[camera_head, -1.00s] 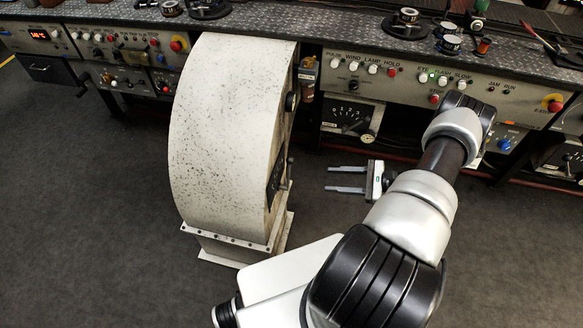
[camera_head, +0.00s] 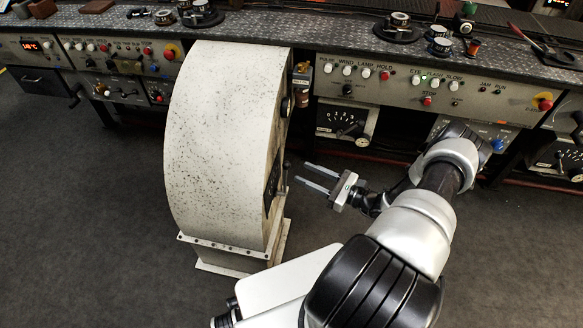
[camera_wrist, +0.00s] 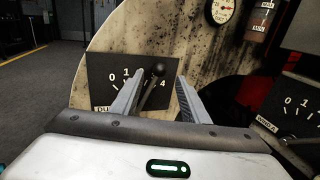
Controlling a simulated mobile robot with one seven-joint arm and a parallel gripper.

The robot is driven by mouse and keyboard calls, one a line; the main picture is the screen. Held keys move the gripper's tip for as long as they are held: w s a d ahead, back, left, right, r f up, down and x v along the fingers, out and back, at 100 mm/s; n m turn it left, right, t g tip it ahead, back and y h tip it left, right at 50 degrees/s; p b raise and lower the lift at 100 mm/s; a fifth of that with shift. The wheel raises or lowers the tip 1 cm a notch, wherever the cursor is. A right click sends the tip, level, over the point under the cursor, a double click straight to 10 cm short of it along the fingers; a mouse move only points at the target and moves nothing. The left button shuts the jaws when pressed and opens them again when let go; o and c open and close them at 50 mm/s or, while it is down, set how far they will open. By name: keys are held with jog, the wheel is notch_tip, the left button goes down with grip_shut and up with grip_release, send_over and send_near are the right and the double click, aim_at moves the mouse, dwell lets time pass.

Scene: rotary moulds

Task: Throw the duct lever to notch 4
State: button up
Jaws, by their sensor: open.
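In the wrist view the duct lever (camera_wrist: 157,72), a dark rod with a black ball knob, stands in front of a black notch plate (camera_wrist: 103,74) marked 0, 1 and 4. The label starting "DU" is partly hidden by a finger. The knob is just upper left of the 4; the marks between 1 and 4 are hidden. My gripper (camera_wrist: 157,78) is open, its fingers appearing on either side of the lever. In the head view my gripper (camera_head: 302,174) is just right of the plate (camera_head: 272,185), edge-on on the pale housing; contact cannot be told.
The pale, speckled housing (camera_head: 222,145) has a curved back and a bolted foot. Behind it runs a long bench with control panels (camera_head: 437,92). Another dial plate (camera_wrist: 295,105) marked 0 and 1 stands right in the wrist view. The dark floor (camera_head: 80,220) is open at left.

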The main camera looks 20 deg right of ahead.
aim_at(285, 179)
jog(key=x, duration=0.6)
jog(key=shift+w, duration=0.2)
jog(key=shift+a, duration=0.1)
jog(key=shift+c, duration=0.2)
grip_shut()
